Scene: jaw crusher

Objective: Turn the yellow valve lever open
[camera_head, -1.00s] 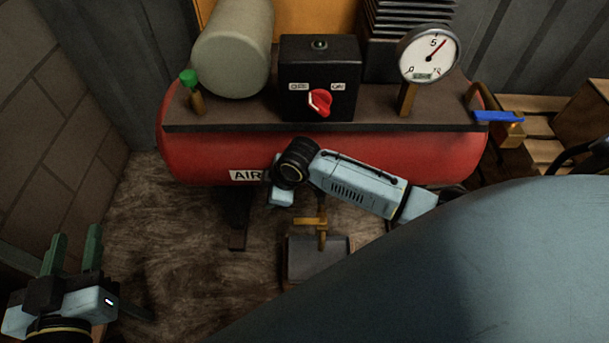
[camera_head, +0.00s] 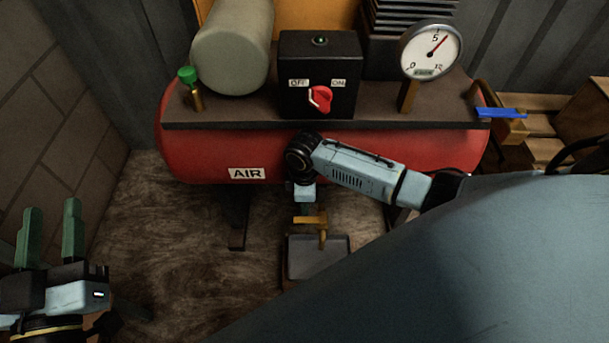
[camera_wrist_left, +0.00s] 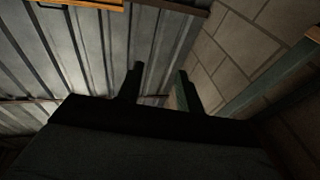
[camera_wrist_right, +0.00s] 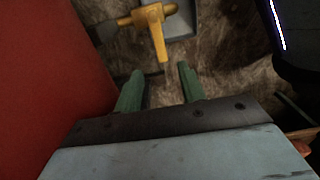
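The yellow valve lever (camera_head: 309,220) is under the red tank, above a grey tray. In the right wrist view the yellow valve (camera_wrist_right: 150,18) shows as a T shape beyond the fingertips. My right gripper (camera_wrist_right: 161,72) is open and empty, its green fingers apart and not touching the valve. In the head view its fingers are hidden and only a pale blue wrist part shows just above the lever. My left gripper (camera_head: 47,205) is open and empty at the lower left, far from the valve.
The red tank (camera_head: 220,150) stands close beside my right gripper. The grey tray (camera_head: 300,268) lies on the floor under the valve. On top are a red switch knob (camera_head: 321,98), a gauge (camera_head: 430,50) and a green-capped valve (camera_head: 188,76). A blue lever (camera_head: 500,113) is at the right end.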

